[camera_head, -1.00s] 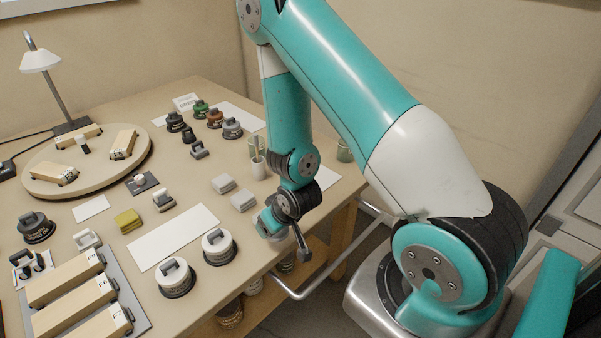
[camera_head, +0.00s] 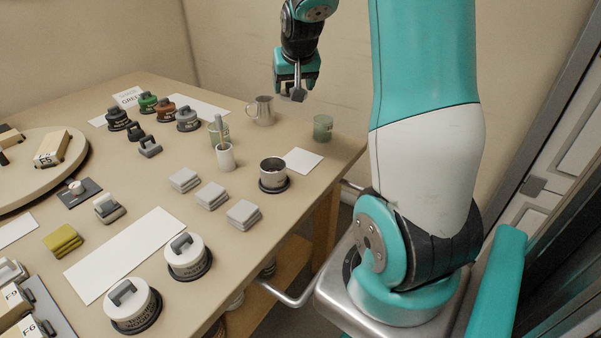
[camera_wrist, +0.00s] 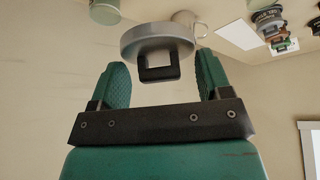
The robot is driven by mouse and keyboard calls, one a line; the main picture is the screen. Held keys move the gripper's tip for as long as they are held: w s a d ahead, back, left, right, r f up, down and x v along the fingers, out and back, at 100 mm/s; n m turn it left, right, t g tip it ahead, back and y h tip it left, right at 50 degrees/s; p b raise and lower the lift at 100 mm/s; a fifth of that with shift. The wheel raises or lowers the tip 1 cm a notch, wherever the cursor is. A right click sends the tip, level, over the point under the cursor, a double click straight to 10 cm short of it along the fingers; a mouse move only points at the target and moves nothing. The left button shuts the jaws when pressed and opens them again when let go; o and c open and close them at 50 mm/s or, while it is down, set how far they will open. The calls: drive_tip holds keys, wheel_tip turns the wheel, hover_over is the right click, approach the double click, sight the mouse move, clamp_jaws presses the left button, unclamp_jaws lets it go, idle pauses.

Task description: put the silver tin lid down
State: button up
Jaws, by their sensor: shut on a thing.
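The silver tin lid (camera_wrist: 150,38) is a round metal disc with a dark loop handle, seen in the wrist view. My gripper (camera_wrist: 162,80) is shut on its handle, with one green finger on each side.
A metal mug (camera_head: 261,110), a green glass (camera_head: 322,128) and a white cup (camera_head: 225,157) stand near the open tin. A white card (camera_head: 303,160) lies bare beside it. Several lidded tins (camera_head: 187,118) stand further left. A long white mat (camera_head: 125,255) is clear.

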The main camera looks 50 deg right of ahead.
drive_tip(key=shift+s+d+r, duration=0.35)
drive_tip(key=shift+s+d, duration=0.05)
drive_tip(key=shift+d, duration=0.1)
drive_tip(key=shift+s+d+f, duration=0.1)
drive_tip(key=shift+s+f, duration=0.05)
drive_tip(key=shift+f, duration=0.15)
drive_tip(key=b, duration=0.3)
approach(299, 156)
drive_tip(key=x, duration=0.5)
drive_tip(key=shift+w+d, duration=0.1)
drive_tip(key=shift+w, duration=0.1)
drive_tip(key=shift+f, duration=0.15)
drive_tip(key=shift+f+b, duration=0.5)
drive_tip(key=o, duration=0.9)
drive_tip(key=shift+r, duration=0.1)
